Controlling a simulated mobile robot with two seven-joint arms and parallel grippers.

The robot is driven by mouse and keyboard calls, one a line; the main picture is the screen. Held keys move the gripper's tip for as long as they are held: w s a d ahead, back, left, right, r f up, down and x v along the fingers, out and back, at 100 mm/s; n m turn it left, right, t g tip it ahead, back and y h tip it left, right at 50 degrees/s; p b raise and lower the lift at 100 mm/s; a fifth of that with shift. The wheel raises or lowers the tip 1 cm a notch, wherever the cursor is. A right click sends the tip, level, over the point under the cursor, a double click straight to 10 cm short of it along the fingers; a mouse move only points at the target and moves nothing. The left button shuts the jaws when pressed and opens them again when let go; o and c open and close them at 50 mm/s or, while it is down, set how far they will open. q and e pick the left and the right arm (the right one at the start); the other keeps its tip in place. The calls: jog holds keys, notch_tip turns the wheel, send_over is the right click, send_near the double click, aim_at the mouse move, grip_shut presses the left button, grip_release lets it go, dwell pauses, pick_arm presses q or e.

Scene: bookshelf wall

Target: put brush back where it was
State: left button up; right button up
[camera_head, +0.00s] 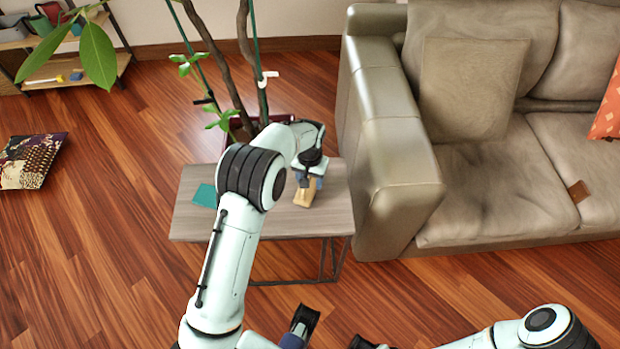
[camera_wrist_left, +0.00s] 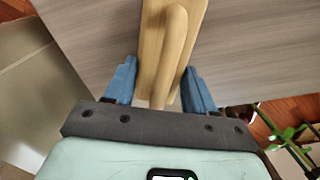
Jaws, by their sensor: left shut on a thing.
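The brush (camera_head: 305,193) is a light wooden piece at the right part of the grey wood-topped side table (camera_head: 265,222). My left gripper (camera_head: 308,180) is over it, pointing down, with the arm reaching across the table. In the left wrist view the brush (camera_wrist_left: 165,45) sits between the two blue fingers of the left gripper (camera_wrist_left: 160,88), which is shut on it. Its far end is cut off by the picture edge. I cannot tell whether the brush touches the tabletop.
A teal flat item (camera_head: 204,195) lies on the table's left part. A potted plant (camera_head: 238,75) stands behind the table. A beige sofa (camera_head: 395,150) stands close on the right. A patterned cushion (camera_head: 30,161) lies on the floor at left. A low shelf (camera_head: 75,70) stands back left.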

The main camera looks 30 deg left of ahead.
pick_arm(q)
jog(key=o, duration=1)
notch_tip(320, 180, up, 12)
jog(key=shift+r+p, duration=0.1)
jog(key=shift+p, duration=0.65)
